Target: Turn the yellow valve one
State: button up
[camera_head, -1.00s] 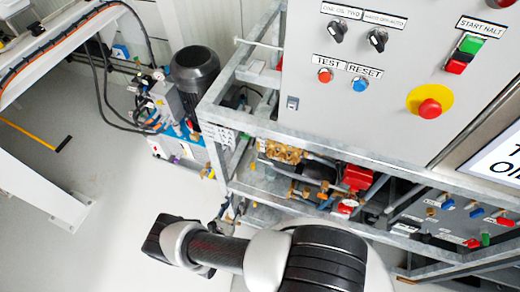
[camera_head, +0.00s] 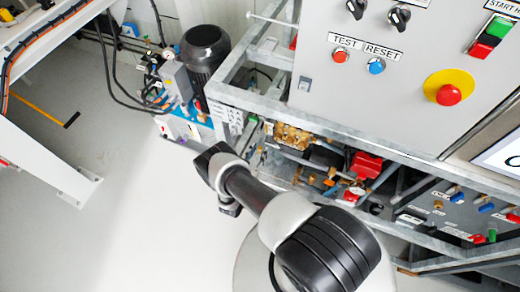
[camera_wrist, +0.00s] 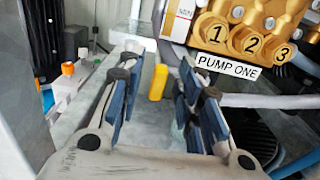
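The yellow valve (camera_wrist: 158,82) shows in the wrist view as a small upright yellow handle, just below and left of the PUMP ONE label (camera_wrist: 227,66). My gripper (camera_wrist: 160,72) is open, with its two blue-padded fingers spread on either side of the yellow handle in the picture. I see no finger touching it, and its distance beyond the fingertips is hard to judge. In the head view I cannot pick out the yellow valve, and my arm's wrist end is in front of the lower frame.
The brass pump (camera_wrist: 255,30) numbered 1, 2, 3 stands close at the upper right; its brass block also shows in the head view (camera_head: 292,136). A galvanised frame (camera_head: 330,138) and grey control panel (camera_head: 400,90) border the right. Open floor (camera_head: 130,220) lies left.

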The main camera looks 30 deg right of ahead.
jog(key=shift+x, duration=1)
jog(key=shift+c, duration=0.2)
grip_shut()
